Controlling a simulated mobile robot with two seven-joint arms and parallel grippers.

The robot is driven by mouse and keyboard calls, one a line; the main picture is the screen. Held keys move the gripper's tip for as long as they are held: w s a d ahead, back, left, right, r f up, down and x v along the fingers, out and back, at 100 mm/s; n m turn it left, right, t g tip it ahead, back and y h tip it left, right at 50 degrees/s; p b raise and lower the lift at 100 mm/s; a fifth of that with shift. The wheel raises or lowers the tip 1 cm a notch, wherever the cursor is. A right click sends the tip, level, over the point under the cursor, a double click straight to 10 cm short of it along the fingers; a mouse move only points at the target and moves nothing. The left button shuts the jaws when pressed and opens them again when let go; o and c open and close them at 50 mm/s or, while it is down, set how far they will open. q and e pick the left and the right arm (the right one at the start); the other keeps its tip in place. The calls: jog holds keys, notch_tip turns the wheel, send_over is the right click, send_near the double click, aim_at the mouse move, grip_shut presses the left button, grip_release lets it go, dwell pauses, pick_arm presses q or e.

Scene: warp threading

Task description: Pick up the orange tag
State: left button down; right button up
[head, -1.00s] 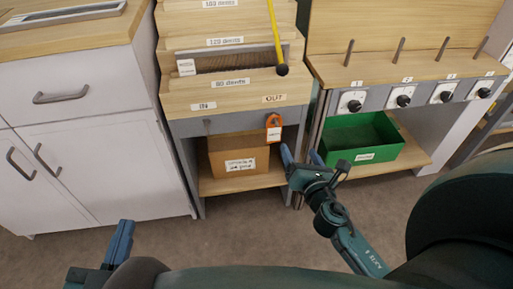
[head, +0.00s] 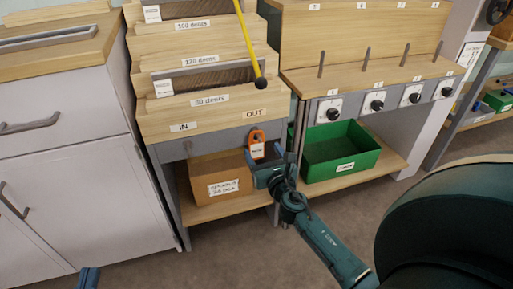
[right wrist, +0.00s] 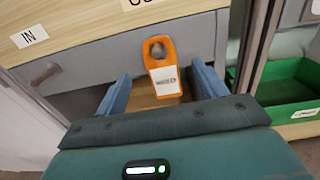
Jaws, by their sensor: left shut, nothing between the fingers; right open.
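The orange tag (head: 257,142) with a white label hangs on the grey front below the OUT sign in the head view. In the right wrist view the orange tag (right wrist: 163,68) hangs upright between the two blue fingers. My right gripper (head: 262,168) is open, just below and in front of the tag; in the right wrist view its fingers (right wrist: 162,90) stand apart on either side of it. Whether they touch it I cannot tell. My left gripper (head: 88,278) is at the bottom left edge, mostly out of frame, shut and empty.
A cardboard box (head: 221,178) stands on the shelf under the rack. A green bin (head: 338,150) is to the right, beneath the panel with knobs. A yellow rod with a black ball end (head: 260,83) hangs before the rack. An empty peg (head: 189,149) is under IN.

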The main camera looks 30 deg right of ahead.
aim_at(257, 145)
jog(key=x, duration=0.5)
jog(key=shift+r+b, duration=0.2)
jog(key=shift+b, duration=0.1)
jog(key=c, duration=1.1)
